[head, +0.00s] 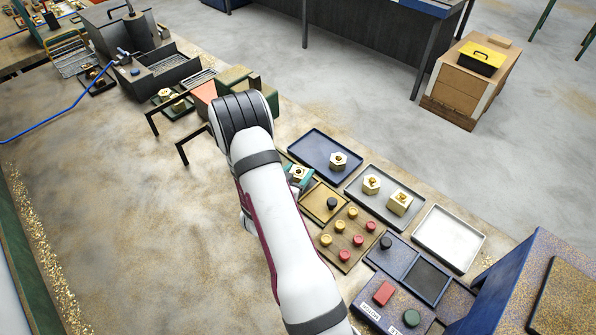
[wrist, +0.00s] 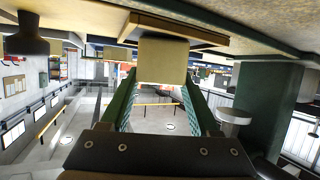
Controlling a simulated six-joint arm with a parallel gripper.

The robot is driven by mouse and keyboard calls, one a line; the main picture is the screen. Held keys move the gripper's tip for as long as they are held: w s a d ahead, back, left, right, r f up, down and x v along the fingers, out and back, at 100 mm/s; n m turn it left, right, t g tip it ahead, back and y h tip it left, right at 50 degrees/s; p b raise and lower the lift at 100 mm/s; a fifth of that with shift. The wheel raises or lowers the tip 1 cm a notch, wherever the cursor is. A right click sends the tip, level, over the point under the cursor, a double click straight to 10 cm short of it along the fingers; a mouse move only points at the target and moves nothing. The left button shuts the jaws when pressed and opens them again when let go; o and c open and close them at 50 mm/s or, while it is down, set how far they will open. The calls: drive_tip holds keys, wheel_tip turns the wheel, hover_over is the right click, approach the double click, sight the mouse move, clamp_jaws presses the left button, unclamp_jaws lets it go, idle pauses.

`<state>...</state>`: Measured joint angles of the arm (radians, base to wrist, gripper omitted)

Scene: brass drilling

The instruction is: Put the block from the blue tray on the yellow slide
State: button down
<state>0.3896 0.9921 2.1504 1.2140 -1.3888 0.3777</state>
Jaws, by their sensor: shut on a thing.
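In the wrist view, which is upside down, my gripper (wrist: 162,78) is shut on a plain brass block (wrist: 163,56) between its green fingers. A yellow-edged board (wrist: 178,26), apparently the yellow slide, lies close by the block; I cannot tell whether they touch. In the head view the yellow slide (head: 318,205) has a black knob on it. My arm hides most of my gripper there. A brass piece (head: 298,173) with teal parts around it shows just past the arm; I cannot tell if these are my fingertips. The blue tray (head: 308,143) holds a hexagonal brass piece (head: 338,160).
A grey tray (head: 366,205) holds two brass pieces, and an empty pale tray (head: 448,237) stands beside it. A brown board (head: 337,252) with red and yellow buttons lies in front of the slide. Black bar frames (head: 190,142) stand left of my arm.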

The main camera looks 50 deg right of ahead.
drive_tip(key=shift+c, duration=0.6)
unclamp_jaws()
drive_tip(key=shift+f, duration=0.1)
